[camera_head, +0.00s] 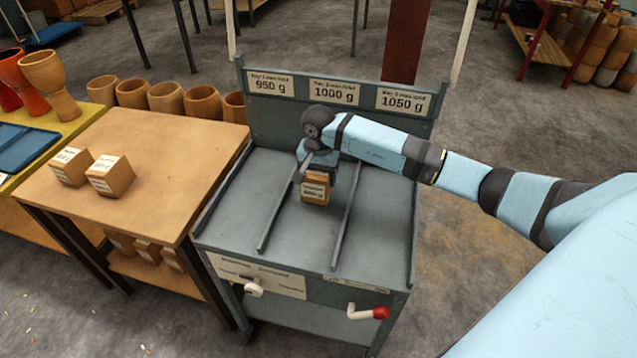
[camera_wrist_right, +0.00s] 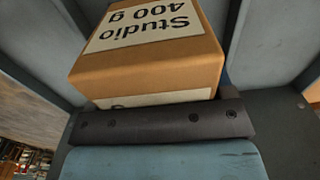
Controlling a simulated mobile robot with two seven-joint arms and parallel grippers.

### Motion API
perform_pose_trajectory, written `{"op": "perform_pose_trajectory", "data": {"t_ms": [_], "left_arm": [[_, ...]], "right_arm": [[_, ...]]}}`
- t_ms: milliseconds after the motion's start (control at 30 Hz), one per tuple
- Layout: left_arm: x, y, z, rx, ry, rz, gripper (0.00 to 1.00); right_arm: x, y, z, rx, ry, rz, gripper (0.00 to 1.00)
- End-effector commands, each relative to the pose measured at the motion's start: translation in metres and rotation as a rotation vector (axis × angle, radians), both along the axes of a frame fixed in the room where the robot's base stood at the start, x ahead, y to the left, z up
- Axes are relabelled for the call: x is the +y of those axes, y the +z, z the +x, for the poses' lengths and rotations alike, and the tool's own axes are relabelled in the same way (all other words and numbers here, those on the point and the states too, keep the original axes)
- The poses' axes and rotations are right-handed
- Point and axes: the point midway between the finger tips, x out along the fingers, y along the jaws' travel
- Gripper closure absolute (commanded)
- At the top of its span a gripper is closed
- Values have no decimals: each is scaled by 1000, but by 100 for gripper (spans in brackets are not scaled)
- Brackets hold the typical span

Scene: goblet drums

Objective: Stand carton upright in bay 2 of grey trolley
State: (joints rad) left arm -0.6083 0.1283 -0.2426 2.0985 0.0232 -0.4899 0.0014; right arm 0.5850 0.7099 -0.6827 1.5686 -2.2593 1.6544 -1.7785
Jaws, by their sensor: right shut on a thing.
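The grey trolley (camera_head: 393,214) has three bays split by two raised rails, under signs for 950 g, 1000 g and 1050 g. A brown carton (camera_head: 315,188) is in the middle bay, bay 2, between the rails, and looks roughly upright. My right gripper (camera_head: 317,172) is shut on this carton from above and behind, and its wrist hides part of it. I cannot tell if the carton's base touches the deck. In the right wrist view the carton (camera_wrist_right: 150,65) shows a white label reading "Studio 400 g", against the dark gripper bar (camera_wrist_right: 160,123). My left gripper is not in view.
Two more cartons (camera_head: 70,167) (camera_head: 110,175) stand on the wooden table (camera_head: 165,145) to the left. Several cartons lie on its lower shelf. A red-ended lever (camera_head: 368,312) and a white knob (camera_head: 254,289) are on the trolley's front. Bays 1 and 3 are empty.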

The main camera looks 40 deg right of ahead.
Motion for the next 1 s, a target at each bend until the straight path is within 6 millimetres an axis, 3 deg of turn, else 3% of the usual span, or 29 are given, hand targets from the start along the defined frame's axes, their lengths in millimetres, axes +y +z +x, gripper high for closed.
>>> {"op": "perform_pose_trajectory", "data": {"t_ms": [167, 567, 600, 667, 1000], "left_arm": [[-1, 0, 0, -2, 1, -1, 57], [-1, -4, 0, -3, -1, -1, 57], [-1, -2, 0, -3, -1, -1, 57], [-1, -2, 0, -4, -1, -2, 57], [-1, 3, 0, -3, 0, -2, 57]], "right_arm": [[1, -26, 0, 1, 0, 2, 63], [0, -32, 0, -1, 1, -1, 63], [0, -31, 0, 1, 1, -1, 17], [0, -31, 0, 1, 0, -1, 3], [1, -25, 0, 0, 0, 1, 0]]}}
